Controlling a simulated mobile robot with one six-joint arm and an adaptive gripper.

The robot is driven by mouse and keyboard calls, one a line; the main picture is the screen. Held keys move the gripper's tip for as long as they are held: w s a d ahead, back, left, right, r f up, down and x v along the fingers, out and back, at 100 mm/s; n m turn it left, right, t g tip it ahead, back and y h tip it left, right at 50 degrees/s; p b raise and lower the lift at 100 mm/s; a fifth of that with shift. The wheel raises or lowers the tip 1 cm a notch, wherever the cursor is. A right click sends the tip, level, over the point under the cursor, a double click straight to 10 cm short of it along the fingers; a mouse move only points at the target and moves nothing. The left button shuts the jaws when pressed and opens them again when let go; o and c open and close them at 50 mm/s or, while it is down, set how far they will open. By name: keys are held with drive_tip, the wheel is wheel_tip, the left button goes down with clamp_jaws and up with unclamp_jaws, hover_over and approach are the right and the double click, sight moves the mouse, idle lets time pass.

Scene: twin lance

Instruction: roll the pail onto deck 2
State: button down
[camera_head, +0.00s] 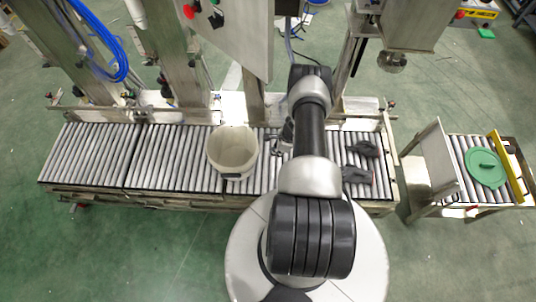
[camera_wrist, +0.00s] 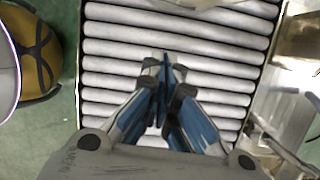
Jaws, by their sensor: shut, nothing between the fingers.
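The pail (camera_head: 233,152) is an off-white, open-topped bucket standing upright on the roller conveyor (camera_head: 85,155), near its middle in the head view. It looks empty. The conveyor is split into several roller decks; no deck number is readable, so I cannot tell which is deck 2. My gripper (camera_head: 284,136) is just right of the pail, partly hidden by my arm, with a gap to the pail. In the wrist view, my gripper (camera_wrist: 165,62) has its blue-sided fingers together and empty over the rollers (camera_wrist: 115,48). A pale edge (camera_wrist: 185,4) shows at the top there; I cannot tell what it is.
Two dark gloves (camera_head: 362,148) lie on the conveyor right of my arm. A separate roller stand (camera_head: 462,160) at the right holds a green lid (camera_head: 485,166) and has an upright plate on its left. Metal columns and machine heads rise behind the conveyor. Green floor is clear in front.

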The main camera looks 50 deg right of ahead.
drive_tip(key=b+x, duration=0.2)
drive_tip(key=x, duration=0.4)
drive_tip(key=shift+f, duration=0.3)
drive_tip(key=w+a, duration=0.1)
drive_tip(key=w+a+b, duration=0.1)
drive_tip(key=shift+w+f, duration=0.15)
drive_tip(key=shift+w, duration=0.15)
drive_tip(key=shift+w+a, duration=0.35)
drive_tip(key=shift+w, duration=0.05)
